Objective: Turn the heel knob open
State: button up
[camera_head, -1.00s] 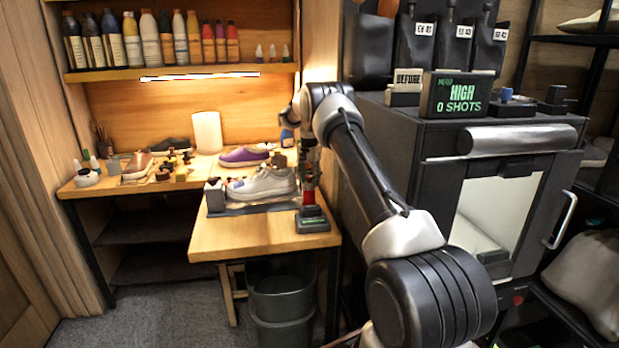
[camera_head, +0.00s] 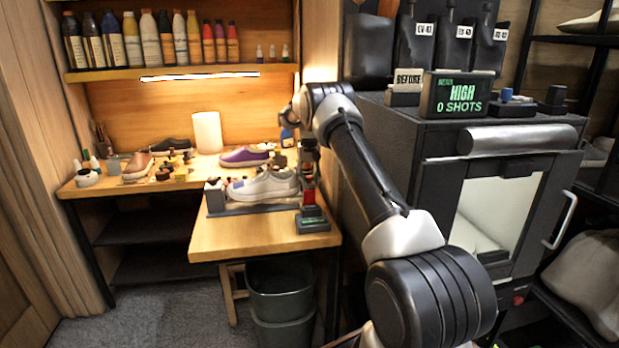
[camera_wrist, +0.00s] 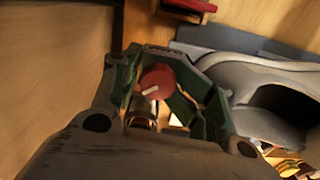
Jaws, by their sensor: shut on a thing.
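A round red knob (camera_wrist: 158,80) with a pale pointer mark shows in the wrist view. My gripper (camera_wrist: 168,74), with its dark green fingers on either side of the knob, is shut on it. In the head view my gripper (camera_head: 308,168) points down beside the heel end of a white-grey sneaker (camera_head: 264,185). The sneaker lies on its side of the bench in a dark holder (camera_head: 240,209); it also shows in the wrist view (camera_wrist: 240,75). The knob itself is not clearly visible in the head view.
A small dark device (camera_head: 313,224) stands at the bench's front right, close to my gripper. A purple shoe (camera_head: 245,157) lies behind the sneaker. The dark cabinet (camera_head: 400,150) is close on the right. The bench front (camera_head: 245,235) is clear.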

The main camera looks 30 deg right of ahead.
jog(key=o, duration=0.4)
jog(key=shift+s+d+f, duration=0.15)
jog(key=shift+s+f, duration=0.15)
jog(key=shift+f, duration=0.1)
jog(key=shift+o, duration=0.2)
